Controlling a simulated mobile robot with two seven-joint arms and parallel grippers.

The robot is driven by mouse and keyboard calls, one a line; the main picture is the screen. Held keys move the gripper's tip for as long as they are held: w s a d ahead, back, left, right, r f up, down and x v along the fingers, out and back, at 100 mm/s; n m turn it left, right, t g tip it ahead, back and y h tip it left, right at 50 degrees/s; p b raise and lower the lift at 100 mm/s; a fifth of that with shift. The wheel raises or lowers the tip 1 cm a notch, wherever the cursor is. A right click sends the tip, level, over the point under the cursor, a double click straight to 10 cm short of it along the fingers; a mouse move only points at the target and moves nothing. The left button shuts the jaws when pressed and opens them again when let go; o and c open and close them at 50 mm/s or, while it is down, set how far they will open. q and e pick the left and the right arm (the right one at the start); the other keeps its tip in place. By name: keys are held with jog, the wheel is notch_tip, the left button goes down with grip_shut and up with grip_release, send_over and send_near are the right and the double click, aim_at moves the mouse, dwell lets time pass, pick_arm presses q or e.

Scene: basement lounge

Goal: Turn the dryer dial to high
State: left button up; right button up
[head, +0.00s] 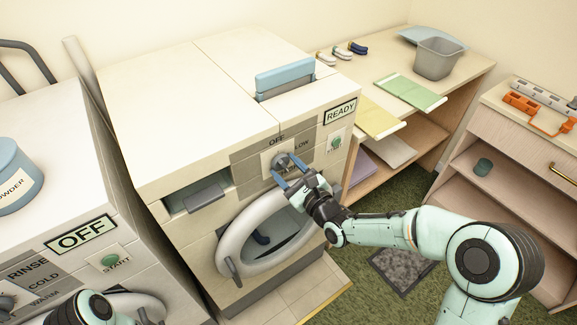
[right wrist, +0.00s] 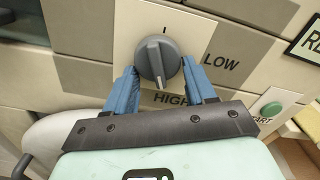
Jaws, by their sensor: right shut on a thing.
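The dryer (head: 185,95) stands in the middle of the head view, with a READY sign (head: 340,111) on its front. Its grey dial (head: 285,161) sits on a light plate between the OFF and LOW labels. My right gripper (head: 288,178) is shut on the dial, with a blue finger at each side. My left gripper is out of view; only part of my left arm shows.
The dryer's round door (head: 233,238) is right below my right gripper. A green start button (head: 335,142) is right of the dial. A washer (head: 45,120) showing OFF stands at left. A wooden table (head: 455,80) with folded cloths and a grey bin is behind at right.

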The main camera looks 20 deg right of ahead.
jog(key=shift+m, duration=0.5)
jog(key=o, duration=1)
jog(key=shift+s, duration=0.15)
jog(key=v, duration=1.3)
jog(key=shift+p, duration=0.35)
